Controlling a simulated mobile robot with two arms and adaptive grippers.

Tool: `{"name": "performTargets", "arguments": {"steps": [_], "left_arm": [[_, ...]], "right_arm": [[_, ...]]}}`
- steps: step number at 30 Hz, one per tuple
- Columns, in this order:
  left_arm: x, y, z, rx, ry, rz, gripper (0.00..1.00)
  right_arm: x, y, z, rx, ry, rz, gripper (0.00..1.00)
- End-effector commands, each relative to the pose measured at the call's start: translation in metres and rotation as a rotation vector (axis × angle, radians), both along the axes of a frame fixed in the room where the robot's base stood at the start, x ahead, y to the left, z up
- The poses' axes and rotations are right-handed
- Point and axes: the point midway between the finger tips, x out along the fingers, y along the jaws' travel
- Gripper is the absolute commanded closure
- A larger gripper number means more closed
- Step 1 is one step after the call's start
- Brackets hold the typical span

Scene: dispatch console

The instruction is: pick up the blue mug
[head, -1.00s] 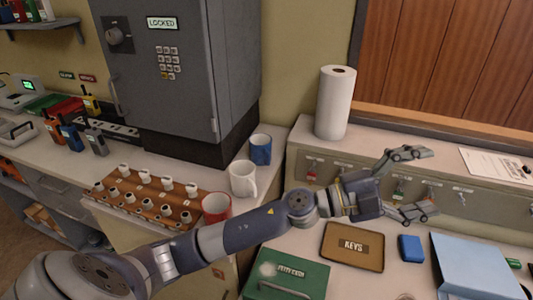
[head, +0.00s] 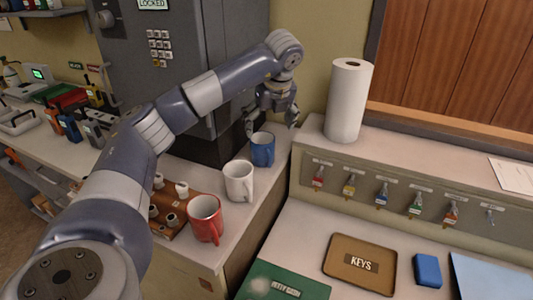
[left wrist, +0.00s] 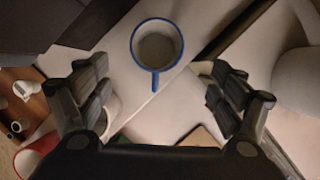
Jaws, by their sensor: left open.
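The blue mug (head: 263,150) stands upright on the counter, beyond the white mug (head: 238,181) and the red mug (head: 205,219). My left gripper (head: 271,122) is open and points down above the blue mug. In the left wrist view the blue mug (left wrist: 157,47) is seen from above, with a blue rim, pale inside and its handle toward the gripper. It sits ahead of and between the spread fingers (left wrist: 160,98), not held. The white mug is partly hidden behind a finger in that view. My right gripper is not in view.
The grey safe (head: 225,60) stands close to the left of the blue mug. A paper towel roll (head: 348,100) stands on the ledge to the right. A wooden rack (head: 168,215) with several small items is left of the red mug. A keys tray (head: 360,263) lies on the lower desk.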

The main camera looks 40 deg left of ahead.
Motion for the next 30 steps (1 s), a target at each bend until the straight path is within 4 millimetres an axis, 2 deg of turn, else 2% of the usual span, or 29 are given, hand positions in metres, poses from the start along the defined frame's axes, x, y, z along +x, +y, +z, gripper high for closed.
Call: {"name": "performTargets", "arguments": {"steps": [9, 17, 21, 24, 30], "left_arm": [[0.005, 0.019, -0.039, 0.009, 0.008, 0.014, 0.13], [0.009, 0.025, -0.059, 0.008, 0.008, 0.011, 0.13], [0.011, 0.031, -0.079, 0.008, 0.009, 0.010, 0.13], [0.014, 0.035, -0.092, 0.007, 0.007, 0.010, 0.13], [0.016, 0.037, -0.099, 0.007, 0.004, 0.009, 0.13]], "right_arm": [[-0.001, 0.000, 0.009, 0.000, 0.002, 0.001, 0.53], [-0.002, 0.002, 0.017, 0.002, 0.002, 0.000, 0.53], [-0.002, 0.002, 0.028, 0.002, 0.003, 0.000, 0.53], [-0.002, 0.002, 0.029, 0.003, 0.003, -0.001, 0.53], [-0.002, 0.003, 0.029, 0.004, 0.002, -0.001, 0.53]]}}
